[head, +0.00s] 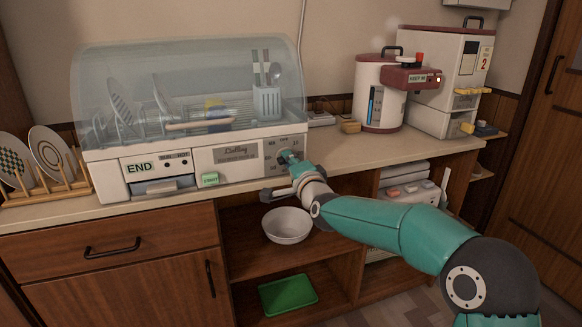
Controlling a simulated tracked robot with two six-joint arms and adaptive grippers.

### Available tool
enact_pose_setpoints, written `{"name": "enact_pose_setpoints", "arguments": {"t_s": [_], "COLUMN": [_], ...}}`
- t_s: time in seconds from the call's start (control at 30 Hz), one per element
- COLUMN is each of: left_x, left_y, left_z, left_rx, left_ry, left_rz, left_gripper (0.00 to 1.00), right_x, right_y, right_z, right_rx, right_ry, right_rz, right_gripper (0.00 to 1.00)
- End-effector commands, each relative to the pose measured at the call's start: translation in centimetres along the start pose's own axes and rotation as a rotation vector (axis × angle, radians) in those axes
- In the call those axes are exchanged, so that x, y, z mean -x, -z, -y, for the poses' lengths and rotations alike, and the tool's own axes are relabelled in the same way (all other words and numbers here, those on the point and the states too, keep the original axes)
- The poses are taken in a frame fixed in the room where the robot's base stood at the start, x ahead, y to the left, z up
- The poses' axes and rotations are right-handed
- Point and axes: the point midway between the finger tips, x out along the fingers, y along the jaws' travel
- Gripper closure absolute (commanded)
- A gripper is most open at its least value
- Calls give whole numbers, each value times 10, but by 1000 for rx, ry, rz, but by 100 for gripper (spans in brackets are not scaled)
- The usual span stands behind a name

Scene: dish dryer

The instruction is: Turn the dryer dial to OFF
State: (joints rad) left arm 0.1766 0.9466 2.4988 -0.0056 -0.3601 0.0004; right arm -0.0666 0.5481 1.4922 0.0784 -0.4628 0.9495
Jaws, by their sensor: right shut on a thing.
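The dish dryer (222,151) stands on the counter with its clear domed lid down over plates and a cutlery holder. Its front panel carries an END sign (139,167), a green START button (210,179) and a dial (289,156) at the right end. My right gripper (287,162) is at the dial, shut on it. The fingers and wrist cover most of the dial, so its pointer and the setting it marks cannot be read. My left gripper is not in view.
A wooden rack with plates (45,190) stands left of the dryer. A white hot-water pot (378,95) and a rice dispenser (452,85) stand at the right. A white bowl (287,226) and green tray (288,295) lie on open shelves below.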

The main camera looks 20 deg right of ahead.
Motion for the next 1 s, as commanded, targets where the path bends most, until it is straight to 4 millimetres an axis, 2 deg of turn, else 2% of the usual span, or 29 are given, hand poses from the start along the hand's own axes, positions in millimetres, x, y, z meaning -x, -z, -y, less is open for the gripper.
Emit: {"name": "enact_pose_setpoints", "arguments": {"t_s": [0.03, 0.47, 1.0], "left_x": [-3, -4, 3], "left_y": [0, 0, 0], "left_z": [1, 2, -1], "left_rx": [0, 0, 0], "left_ry": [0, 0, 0], "left_rz": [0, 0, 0], "left_gripper": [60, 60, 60], "right_x": [0, 0, 0], "right_y": [-5, -6, -6], "right_z": [-7, -6, -6], "right_rx": [43, 452, 965], "right_ry": [-12, -12, -10], "right_rz": [10, 15, 19], "right_gripper": [100, 100, 100]}}
